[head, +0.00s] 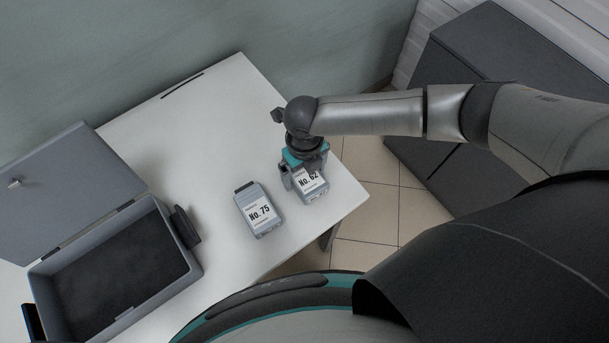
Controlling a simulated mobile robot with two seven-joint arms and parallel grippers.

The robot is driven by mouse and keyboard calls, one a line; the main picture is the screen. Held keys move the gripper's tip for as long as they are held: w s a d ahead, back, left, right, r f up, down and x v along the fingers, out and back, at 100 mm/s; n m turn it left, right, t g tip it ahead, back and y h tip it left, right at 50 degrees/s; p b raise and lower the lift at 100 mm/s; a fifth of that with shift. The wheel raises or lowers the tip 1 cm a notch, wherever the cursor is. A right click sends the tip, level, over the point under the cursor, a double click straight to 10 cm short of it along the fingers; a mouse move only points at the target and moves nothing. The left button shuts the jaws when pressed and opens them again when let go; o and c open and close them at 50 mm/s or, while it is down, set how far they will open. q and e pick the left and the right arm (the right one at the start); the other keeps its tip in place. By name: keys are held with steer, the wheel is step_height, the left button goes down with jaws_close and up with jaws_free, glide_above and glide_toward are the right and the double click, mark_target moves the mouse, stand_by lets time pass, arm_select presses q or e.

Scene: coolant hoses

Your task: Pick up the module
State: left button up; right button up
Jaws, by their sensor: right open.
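Two grey modules with white labels are on the white table (215,130). The module No. 75 (260,214) lies in the open near the table's front edge. The module No. 62 (311,186) is to its right, near the table's right corner. My right gripper (303,174) is at the module No. 62, over its far end, with its jaws open around or just above it. The wrist hides that end, and I cannot tell whether the fingers touch it. My left gripper is not in view.
An open grey case (192,262) with a dark foam inside stands at the left, its lid (70,190) tilted back. A dark slot (182,85) is near the table's back edge. A dark cabinet (440,90) stands beyond the table at right. The table's middle is clear.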

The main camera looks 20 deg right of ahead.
steer(key=shift+f, duration=0.25)
steer(key=shift+w+r, duration=0.1)
jaws_close()
stand_by(0.6)
